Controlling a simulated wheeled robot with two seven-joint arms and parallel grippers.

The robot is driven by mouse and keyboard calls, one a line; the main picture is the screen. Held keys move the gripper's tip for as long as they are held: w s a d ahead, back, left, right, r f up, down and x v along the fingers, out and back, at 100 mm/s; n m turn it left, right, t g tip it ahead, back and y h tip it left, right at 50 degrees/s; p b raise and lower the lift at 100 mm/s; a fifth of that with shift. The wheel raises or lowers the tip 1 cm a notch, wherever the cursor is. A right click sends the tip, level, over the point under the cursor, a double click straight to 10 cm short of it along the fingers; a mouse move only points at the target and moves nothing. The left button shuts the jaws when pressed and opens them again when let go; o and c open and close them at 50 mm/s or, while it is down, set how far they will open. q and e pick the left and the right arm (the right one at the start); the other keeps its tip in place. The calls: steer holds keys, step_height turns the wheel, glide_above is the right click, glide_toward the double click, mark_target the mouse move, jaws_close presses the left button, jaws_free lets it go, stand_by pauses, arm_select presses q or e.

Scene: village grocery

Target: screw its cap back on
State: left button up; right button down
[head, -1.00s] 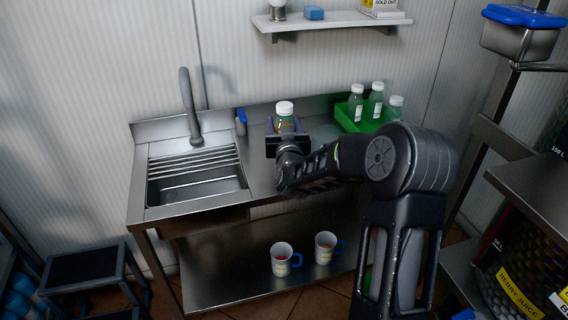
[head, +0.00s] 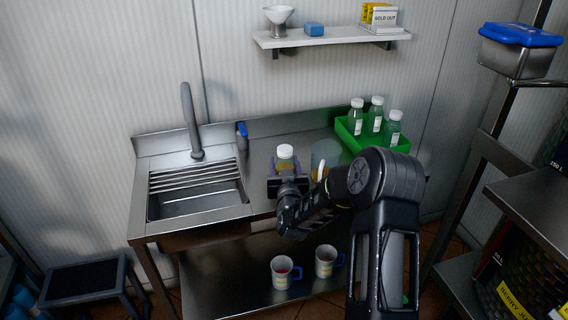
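A small bottle (head: 285,164) with yellowish contents and a white cap (head: 285,151) at its top stands upright over the steel counter, left of the green crate. I cannot tell how tightly the cap sits. My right gripper (head: 284,168), on the arm coming in from the right, has its fingers on either side of the bottle and is shut on it. The gripper body hides the bottle's lower part, so I cannot tell whether it touches the counter. My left gripper is not in view.
A clear container (head: 325,154) stands right of the bottle, partly behind my arm. A green crate (head: 377,143) with white-capped bottles is at the back right. A sink (head: 196,203) is at left. Two mugs (head: 281,272) stand on the lower shelf.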

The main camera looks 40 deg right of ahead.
steer(key=shift+f, duration=0.1)
steer(key=shift+f+b, duration=0.1)
steer(key=shift+b, duration=0.2)
steer(key=c, duration=0.6)
jaws_free()
steer(key=shift+s+p, duration=0.1)
steer(key=shift+p, duration=0.2)
steer(key=shift+s+a, duration=0.25)
steer(key=shift+s, duration=0.05)
steer(key=b+v, duration=0.2)
steer(key=v, duration=0.9)
steer(key=shift+s, duration=0.1)
